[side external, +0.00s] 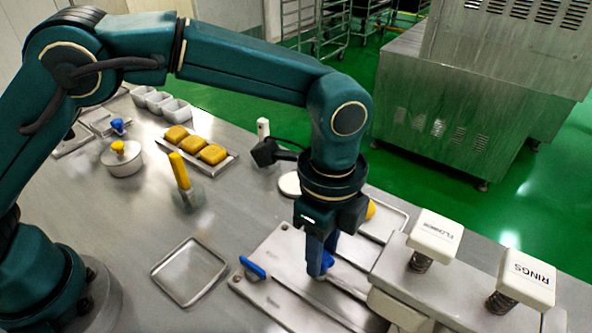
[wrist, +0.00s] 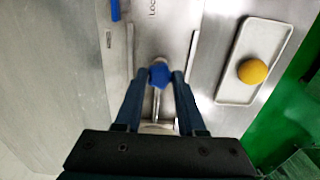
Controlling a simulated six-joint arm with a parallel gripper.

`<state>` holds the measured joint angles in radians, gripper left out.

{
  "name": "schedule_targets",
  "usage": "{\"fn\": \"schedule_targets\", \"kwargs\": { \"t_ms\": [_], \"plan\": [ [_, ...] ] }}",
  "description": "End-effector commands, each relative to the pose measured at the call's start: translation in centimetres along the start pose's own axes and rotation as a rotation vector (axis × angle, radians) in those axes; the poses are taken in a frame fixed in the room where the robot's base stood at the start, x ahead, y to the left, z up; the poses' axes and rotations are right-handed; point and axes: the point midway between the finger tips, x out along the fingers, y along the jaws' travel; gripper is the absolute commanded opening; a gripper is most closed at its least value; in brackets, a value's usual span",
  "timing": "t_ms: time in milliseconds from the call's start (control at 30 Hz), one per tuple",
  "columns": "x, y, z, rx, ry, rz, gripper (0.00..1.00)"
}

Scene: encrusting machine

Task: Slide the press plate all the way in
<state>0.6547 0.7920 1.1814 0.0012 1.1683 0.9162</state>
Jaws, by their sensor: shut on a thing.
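The press plate's blue knob (side external: 327,261) is between the fingers of my gripper (side external: 322,265), low over the steel machine bed (side external: 285,262). In the wrist view my gripper (wrist: 162,76) is shut on the blue knob (wrist: 160,74). A metal rod runs from the knob back between my fingers. The knob sits between two raised rails on the bed. How far the press plate is in cannot be told, as my gripper and the machine housing hide much of it. A blue lever (side external: 252,267) is at the bed's left edge, near partly visible lettering in the wrist view.
A tray with a yellow-orange ball (wrist: 253,71) lies beside the bed. An empty square tray (side external: 189,272) is at the left; yellow blocks (side external: 212,153) sit farther back.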

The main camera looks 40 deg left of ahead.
Motion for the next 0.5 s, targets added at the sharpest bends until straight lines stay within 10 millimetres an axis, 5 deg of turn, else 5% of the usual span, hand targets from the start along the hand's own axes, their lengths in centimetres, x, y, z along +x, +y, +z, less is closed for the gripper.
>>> {"fn": "schedule_targets", "kwargs": {
  "t_ms": [500],
  "plan": [
    [-0.2, 0.2, -3.9, 0.000, 0.006, 0.004, 0.00]
  ]
}}
